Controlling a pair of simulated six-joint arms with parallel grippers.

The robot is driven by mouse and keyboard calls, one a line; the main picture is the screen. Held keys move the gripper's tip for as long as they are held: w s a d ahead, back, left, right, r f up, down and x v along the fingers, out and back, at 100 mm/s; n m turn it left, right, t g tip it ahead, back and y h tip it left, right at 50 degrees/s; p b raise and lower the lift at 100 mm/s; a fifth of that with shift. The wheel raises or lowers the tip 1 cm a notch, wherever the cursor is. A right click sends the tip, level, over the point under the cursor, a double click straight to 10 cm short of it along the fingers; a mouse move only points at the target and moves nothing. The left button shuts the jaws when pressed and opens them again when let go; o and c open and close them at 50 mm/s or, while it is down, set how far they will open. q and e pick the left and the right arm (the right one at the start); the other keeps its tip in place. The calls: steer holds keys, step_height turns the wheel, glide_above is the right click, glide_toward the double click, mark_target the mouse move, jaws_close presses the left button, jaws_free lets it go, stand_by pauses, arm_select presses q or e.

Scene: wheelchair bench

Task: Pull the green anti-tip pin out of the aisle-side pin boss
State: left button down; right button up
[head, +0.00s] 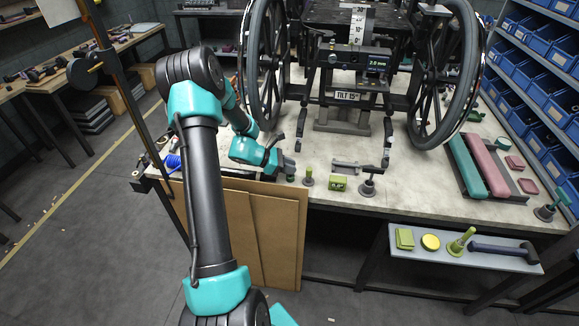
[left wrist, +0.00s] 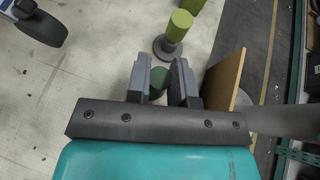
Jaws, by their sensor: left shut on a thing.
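My left gripper (head: 289,172) is low over the front edge of the bench, left of the middle. In the left wrist view its two fingers (left wrist: 163,78) are closed around a dark green piece (left wrist: 157,82), which looks like the anti-tip pin. In the head view this dark green piece (head: 291,178) shows just below the fingertips. The fingers hide much of it, and I cannot tell whether it is still seated in a boss. An olive-green peg (head: 308,177) on a round dark base stands just right of it, and also shows in the left wrist view (left wrist: 179,27). My right gripper is out of view.
The wheelchair's left wheel (head: 265,65) stands behind the gripper on the pale bench (head: 420,190). Brown panels (head: 275,235) lean at the bench front. A side shelf (head: 470,255) holds several parts.

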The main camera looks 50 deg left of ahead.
arm_select(q)
steer(key=shift+f, duration=0.8)
stand_by(0.4)
steer(key=shift+r, duration=0.5)
steer(key=shift+f, duration=0.75)
stand_by(1.3)
steer(key=c, duration=0.9)
jaws_free()
steer(key=shift+s, duration=0.1)
steer(key=v, duration=1.7)
steer(key=shift+a+r, duration=0.1)
steer(key=shift+a, duration=0.1)
steer(key=shift+d, duration=0.1)
